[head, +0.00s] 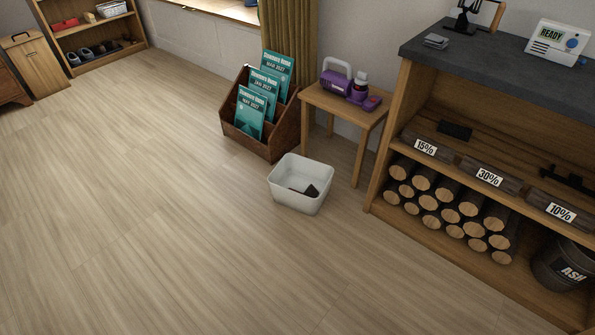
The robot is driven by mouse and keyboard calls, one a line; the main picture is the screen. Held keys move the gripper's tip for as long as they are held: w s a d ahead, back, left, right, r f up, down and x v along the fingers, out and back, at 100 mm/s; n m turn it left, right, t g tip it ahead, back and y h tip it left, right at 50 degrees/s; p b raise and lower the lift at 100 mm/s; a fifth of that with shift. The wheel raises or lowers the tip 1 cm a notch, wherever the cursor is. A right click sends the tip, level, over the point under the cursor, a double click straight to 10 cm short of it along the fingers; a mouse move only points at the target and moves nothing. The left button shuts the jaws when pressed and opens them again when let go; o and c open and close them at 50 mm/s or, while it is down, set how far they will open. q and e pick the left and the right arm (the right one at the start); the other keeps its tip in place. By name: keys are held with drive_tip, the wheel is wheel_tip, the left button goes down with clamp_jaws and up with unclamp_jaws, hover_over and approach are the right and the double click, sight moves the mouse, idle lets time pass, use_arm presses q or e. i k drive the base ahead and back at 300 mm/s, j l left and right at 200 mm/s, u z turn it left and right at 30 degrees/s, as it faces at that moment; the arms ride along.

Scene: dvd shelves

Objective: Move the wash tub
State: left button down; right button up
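The white wash tub (297,203) stands upright on the wooden floor near the middle of the head view. It is a small open tub with rounded corners. A dark item (309,191) lies inside it; I cannot tell what it is. The tub is in front of a small wooden side table and a magazine rack, apart from the shelf at the right. Neither of my grippers shows in this view.
A magazine rack (281,137) stands behind the tub. The side table (324,98) holds purple items. The shelf unit (402,107) with logs and an ash bucket (560,264) fills the right. The floor (150,200) at left and front is clear.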

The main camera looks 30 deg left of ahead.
sight(296, 172)
drive_tip(key=j+z, duration=0.25)
drive_tip(key=z, duration=0.15)
drive_tip(key=j+z, duration=0.25)
drive_tip(key=z, duration=0.15)
drive_tip(key=j+z, duration=0.25)
drive_tip(key=z, duration=0.15)
drive_tip(key=j+z, duration=0.2)
drive_tip(key=z, duration=0.2)
